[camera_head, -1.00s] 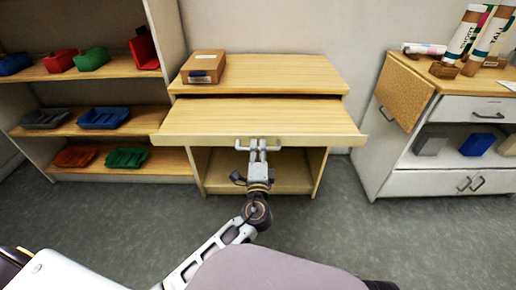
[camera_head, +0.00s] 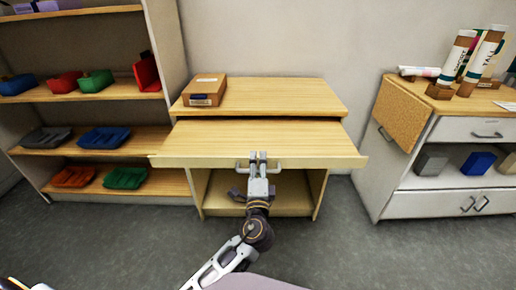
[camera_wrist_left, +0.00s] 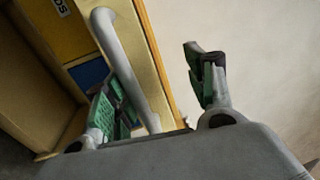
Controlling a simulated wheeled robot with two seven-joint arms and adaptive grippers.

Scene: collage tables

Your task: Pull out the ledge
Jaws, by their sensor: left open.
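The ledge (camera_head: 215,145) is a pale wooden board that stands out from under the top of the wooden desk (camera_head: 290,96). A pale bar handle (camera_head: 243,168) is on its front edge. My left gripper (camera_head: 258,160) is at the middle of that edge, over part of the handle. In the left wrist view the two green-padded fingers are spread apart. The handle (camera_wrist_left: 122,65) runs diagonally between them, closer to the left finger, and the gripper is not closed on it. My right gripper is in neither view.
A cardboard box (camera_head: 205,90) sits on the desk top. A shelf unit (camera_head: 160,140) with coloured trays stands at left. A white cabinet (camera_head: 400,165) with tubes on top stands at right. Grey floor (camera_head: 340,240) is clear in front.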

